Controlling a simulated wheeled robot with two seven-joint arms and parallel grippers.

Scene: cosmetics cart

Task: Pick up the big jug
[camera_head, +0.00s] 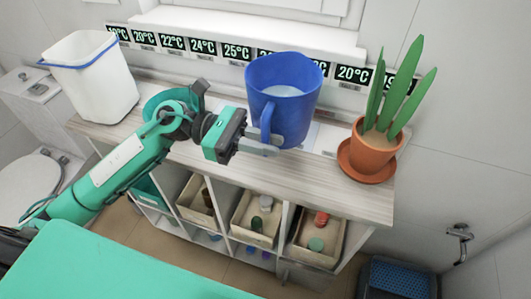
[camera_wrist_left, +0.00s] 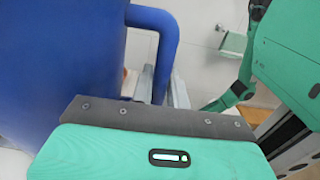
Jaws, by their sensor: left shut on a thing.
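The big jug (camera_head: 284,95) is blue with a pale inside and a handle on its left front side. It appears upright above the wooden shelf top (camera_head: 320,168); I cannot tell whether its base touches. My left gripper (camera_head: 268,147) is shut on the jug's handle, low down. In the left wrist view the jug's blue body (camera_wrist_left: 60,70) fills the left, and the handle (camera_wrist_left: 158,40) runs down between the fingers (camera_wrist_left: 163,90). My right gripper is not in view.
A white bin with a blue rim (camera_head: 95,85) stands at the left of the shelf top. Cubbies below hold trays (camera_head: 257,218) of small items. A wall strip of temperature signs (camera_head: 200,47) runs behind.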

